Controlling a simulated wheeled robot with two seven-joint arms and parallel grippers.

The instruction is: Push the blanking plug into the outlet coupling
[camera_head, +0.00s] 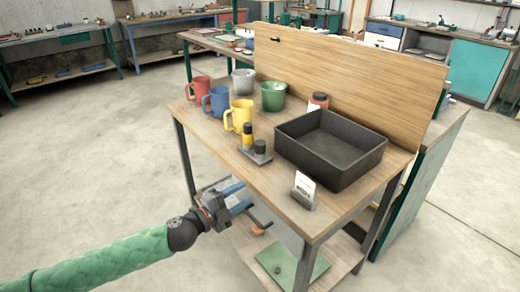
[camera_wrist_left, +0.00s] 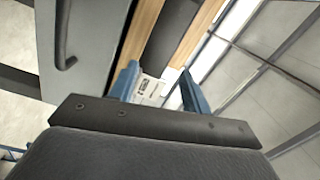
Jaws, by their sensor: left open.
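My left gripper (camera_head: 238,196) is low at the workbench's left front side, below the level of the top. In the left wrist view its two blue fingers (camera_wrist_left: 160,88) are apart, with nothing held between them. A small grey base (camera_head: 256,156) on the bench carries a yellow-and-black upright piece (camera_head: 248,136) and a short black cylinder (camera_head: 260,146). I cannot tell which piece, if either, is the blanking plug or the outlet coupling. The gripper is clear of them. My right gripper is not in view.
The wooden workbench (camera_head: 222,145) carries several mugs, a green pot (camera_head: 273,96), a black tray (camera_head: 330,148) and a card holder (camera_head: 303,192). A wooden back panel (camera_head: 345,75) closes the rear. In the wrist view, a grey panel with a handle (camera_wrist_left: 85,45) is close by.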

